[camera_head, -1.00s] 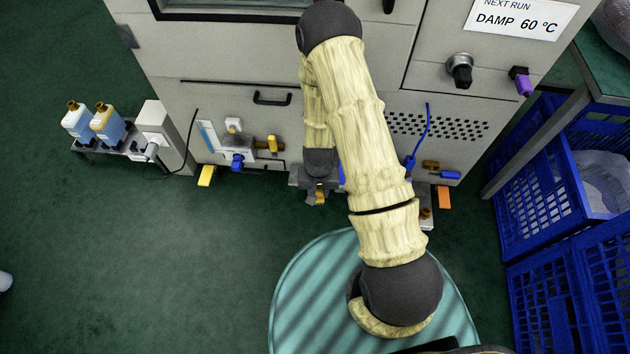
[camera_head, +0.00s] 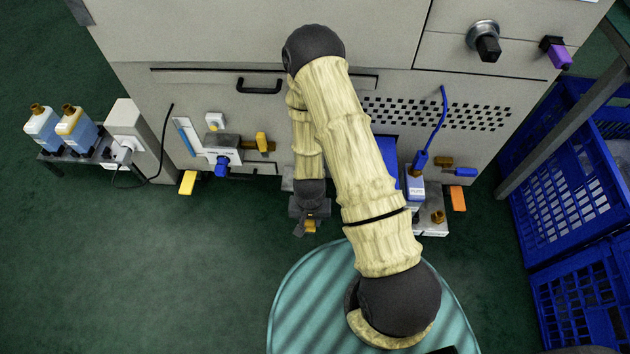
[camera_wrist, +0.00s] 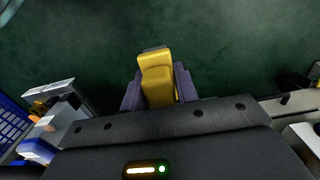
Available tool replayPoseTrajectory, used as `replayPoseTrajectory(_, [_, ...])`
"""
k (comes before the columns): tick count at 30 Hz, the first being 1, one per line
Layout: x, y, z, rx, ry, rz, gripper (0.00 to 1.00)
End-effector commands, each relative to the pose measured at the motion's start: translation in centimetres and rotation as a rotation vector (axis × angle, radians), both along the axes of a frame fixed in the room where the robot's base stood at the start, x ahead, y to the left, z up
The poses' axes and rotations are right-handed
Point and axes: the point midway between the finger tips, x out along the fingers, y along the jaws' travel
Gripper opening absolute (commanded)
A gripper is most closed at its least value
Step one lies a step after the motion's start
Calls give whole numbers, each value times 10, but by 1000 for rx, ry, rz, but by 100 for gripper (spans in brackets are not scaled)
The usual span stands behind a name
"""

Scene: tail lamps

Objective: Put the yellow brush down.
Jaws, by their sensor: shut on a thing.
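The yellow brush (camera_wrist: 157,78) shows as a yellow block between the two fingers of my gripper (camera_wrist: 160,90) in the wrist view. My gripper is shut on it, with dark green floor beyond. In the head view, my gripper (camera_head: 308,224) hangs at the end of my arm in front of the grey machine, near the far edge of my round teal base. Only a small yellow-orange bit of the brush (camera_head: 310,226) shows there. The rest is hidden by the gripper.
The grey machine (camera_head: 220,100) stands ahead, with valves and a bottle (camera_head: 413,190) at its foot. Two blue-filled bottles (camera_head: 75,130) stand on a low shelf at left. Blue crates (camera_head: 565,170) stand at right. The green floor (camera_head: 150,270) at left is clear.

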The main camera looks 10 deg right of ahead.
Motion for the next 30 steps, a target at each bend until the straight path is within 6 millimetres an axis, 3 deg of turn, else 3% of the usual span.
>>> replayPoseTrajectory(5, [3,1,0,0,-1,4,12])
replayPoseTrajectory(8, [15,-4,-2,-1,-4,2,12])
replayPoseTrajectory(30, [167,-55,-4,-2,-5,-2,12])
